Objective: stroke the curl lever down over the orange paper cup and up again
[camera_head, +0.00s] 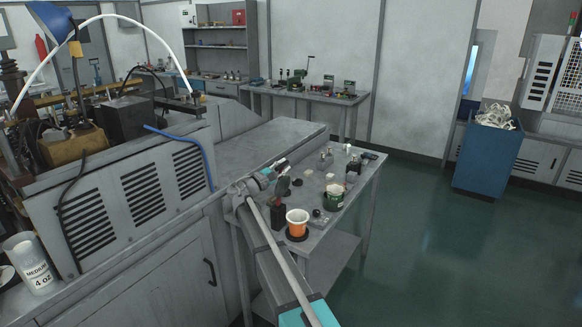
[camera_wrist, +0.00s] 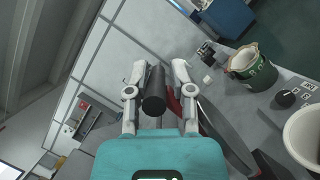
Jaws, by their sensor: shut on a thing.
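The orange paper cup (camera_head: 297,224) stands upright in a dark round base on the grey bench. At the right edge of the wrist view, a pale cup rim and interior (camera_wrist: 308,135) show close by. My gripper (camera_head: 281,163) is above the bench, up and to the left of the cup in the head view. In the wrist view my gripper (camera_wrist: 160,72) has its two pale fingers on either side of a black cylindrical handle (camera_wrist: 154,92), shut on it. This looks like the curl lever's handle; its arm is mostly hidden.
A green container (camera_head: 333,198) stands behind and right of the cup, and shows in the wrist view (camera_wrist: 250,70). Small parts lie around it on the bench (camera_head: 318,238). A blue bin (camera_head: 487,160) stands farther right. Open green floor lies between.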

